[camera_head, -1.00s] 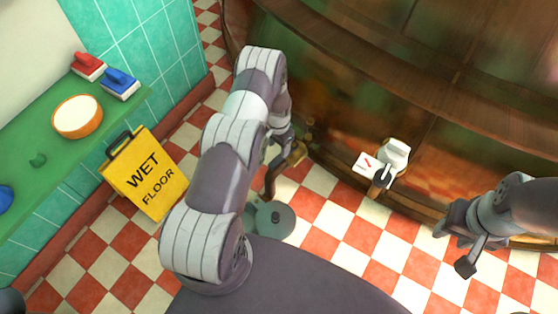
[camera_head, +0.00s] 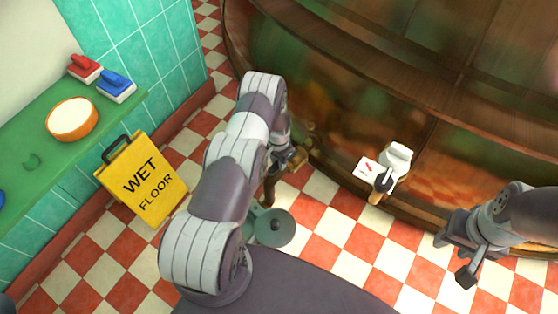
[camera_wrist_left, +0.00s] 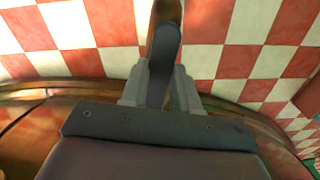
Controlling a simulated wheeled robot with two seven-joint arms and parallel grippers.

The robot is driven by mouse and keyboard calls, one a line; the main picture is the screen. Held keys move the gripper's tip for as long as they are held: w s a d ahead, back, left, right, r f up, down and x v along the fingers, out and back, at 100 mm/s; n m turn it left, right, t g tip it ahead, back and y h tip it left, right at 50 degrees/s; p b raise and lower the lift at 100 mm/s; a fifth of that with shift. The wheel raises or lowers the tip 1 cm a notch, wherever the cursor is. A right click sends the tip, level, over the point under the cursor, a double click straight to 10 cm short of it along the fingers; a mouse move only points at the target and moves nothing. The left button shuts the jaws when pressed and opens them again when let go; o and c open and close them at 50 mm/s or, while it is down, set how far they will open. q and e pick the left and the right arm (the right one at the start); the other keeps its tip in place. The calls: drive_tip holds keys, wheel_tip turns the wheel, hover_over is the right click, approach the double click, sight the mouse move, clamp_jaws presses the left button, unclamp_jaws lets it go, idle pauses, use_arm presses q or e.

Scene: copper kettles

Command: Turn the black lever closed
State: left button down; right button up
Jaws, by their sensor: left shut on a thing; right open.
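The black lever (camera_wrist_left: 165,52) shows in the left wrist view as a dark bar between the two grey fingers of my left gripper (camera_wrist_left: 160,84). The gripper is shut on it. A brown, curved part (camera_wrist_left: 165,12) continues beyond the lever's far end. In the head view my left gripper (camera_head: 284,159) is low beside a brass fitting (camera_head: 299,157) on the copper kettle (camera_head: 370,100). There my arm hides most of the gripper and the lever. My right gripper (camera_head: 455,258) is open and empty at the right, near the kettle's lower edge.
A white device (camera_head: 397,158) with a marked card (camera_head: 366,168) and a dark knob (camera_head: 384,182) sits at the kettle's base. A yellow wet-floor sign (camera_head: 145,180) stands left of my left arm. A green shelf (camera_head: 35,195) holds a bowl (camera_head: 72,119) and brushes. The checkered floor (camera_head: 340,235) is clear at middle right.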

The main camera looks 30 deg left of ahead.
use_arm(q)
drive_tip(key=shift+s+d, duration=0.1)
drive_tip(key=shift+s, duration=0.05)
drive_tip(key=w+d+n+b, duration=0.5)
drive_tip(key=d+n, duration=0.5)
drive_tip(key=n, duration=0.8)
drive_tip(key=shift+w+f+b, duration=0.15)
drive_tip(key=shift+b, duration=1)
drive_tip(key=shift+w, duration=0.1)
drive_tip(key=c, duration=0.8)
unclamp_jaws()
drive_tip(key=shift+w+d, duration=0.1)
drive_tip(key=shift+d, duration=0.05)
drive_tip(key=shift+c, duration=0.2)
